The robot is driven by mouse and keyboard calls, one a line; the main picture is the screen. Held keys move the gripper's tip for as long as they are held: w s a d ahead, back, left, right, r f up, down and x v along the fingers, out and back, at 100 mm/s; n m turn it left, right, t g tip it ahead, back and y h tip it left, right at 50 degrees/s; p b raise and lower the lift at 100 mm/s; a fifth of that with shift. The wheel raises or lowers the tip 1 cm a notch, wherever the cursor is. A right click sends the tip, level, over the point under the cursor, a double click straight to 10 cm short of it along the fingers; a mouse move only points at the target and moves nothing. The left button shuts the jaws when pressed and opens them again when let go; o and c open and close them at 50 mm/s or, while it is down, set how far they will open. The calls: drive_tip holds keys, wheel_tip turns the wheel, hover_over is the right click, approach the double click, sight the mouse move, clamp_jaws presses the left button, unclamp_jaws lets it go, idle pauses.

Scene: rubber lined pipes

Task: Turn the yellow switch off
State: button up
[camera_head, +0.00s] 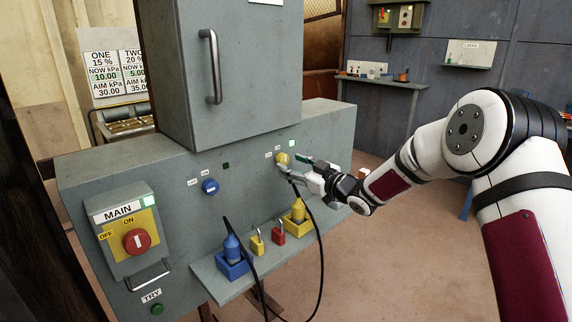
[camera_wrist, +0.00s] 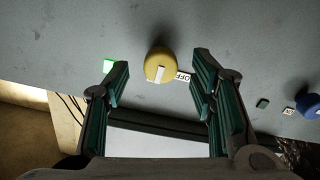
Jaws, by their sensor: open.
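The yellow switch (camera_head: 282,158) is a round knob on the grey cabinet front, with a lit green indicator (camera_head: 292,143) above it. In the wrist view the yellow switch (camera_wrist: 157,62) has a white pointer mark near its lower edge. An OFF label (camera_wrist: 184,77) sits just right of the knob there, and the mark does not line up with it. My gripper (camera_head: 298,165) is open in front of the knob. In the wrist view the knob shows between the two green-padded fingers, with clear space on both sides. Contact is not visible.
A blue switch (camera_head: 210,187) with a dark indicator is to the left. A red MAIN switch (camera_head: 137,241) is further left. Below, a shelf (camera_head: 225,288) holds blue and yellow plugs with black cables and two padlocks. A cable hangs close under my gripper.

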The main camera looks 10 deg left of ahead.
sight(286, 162)
drive_tip(key=shift+x, duration=1.85)
drive_tip(key=c, duration=1.1)
